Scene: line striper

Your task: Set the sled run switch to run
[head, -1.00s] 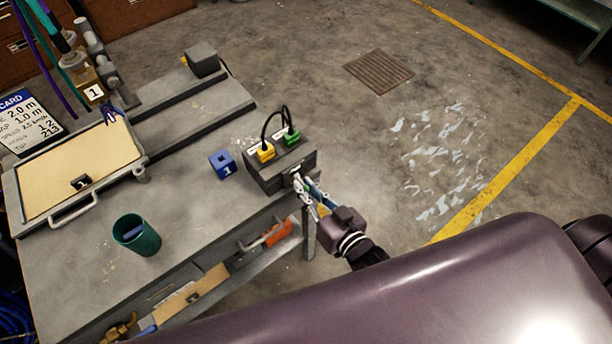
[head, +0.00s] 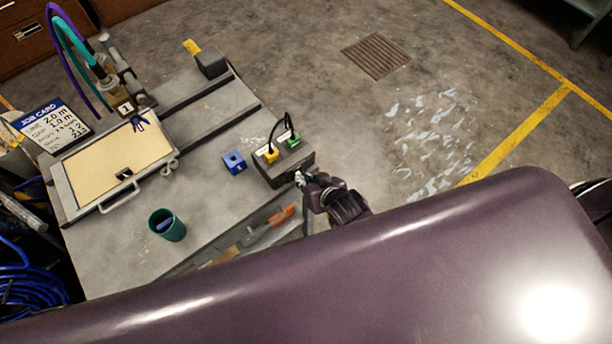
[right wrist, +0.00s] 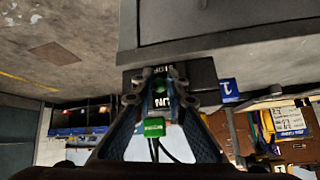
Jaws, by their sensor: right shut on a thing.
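The dark switch box (head: 272,177) sits at the right corner of the grey table, with a yellow and a green plug on top. My right gripper (head: 299,177) is at the box's right-hand front face, shut on the small sled run switch there. The right wrist view shows the box (right wrist: 205,78) with a green dot and partly covered white RUN and STOP labels between my fingertips (right wrist: 160,99). The fingers hide most of the switch, so I cannot tell its position. My left gripper is not in view.
A blue block (head: 234,162) stands just left of the box. A green cup (head: 167,225) stands near the table's front edge. A tan-topped framed panel (head: 115,170) and a job card (head: 50,126) are at the left. Open floor lies right of the table.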

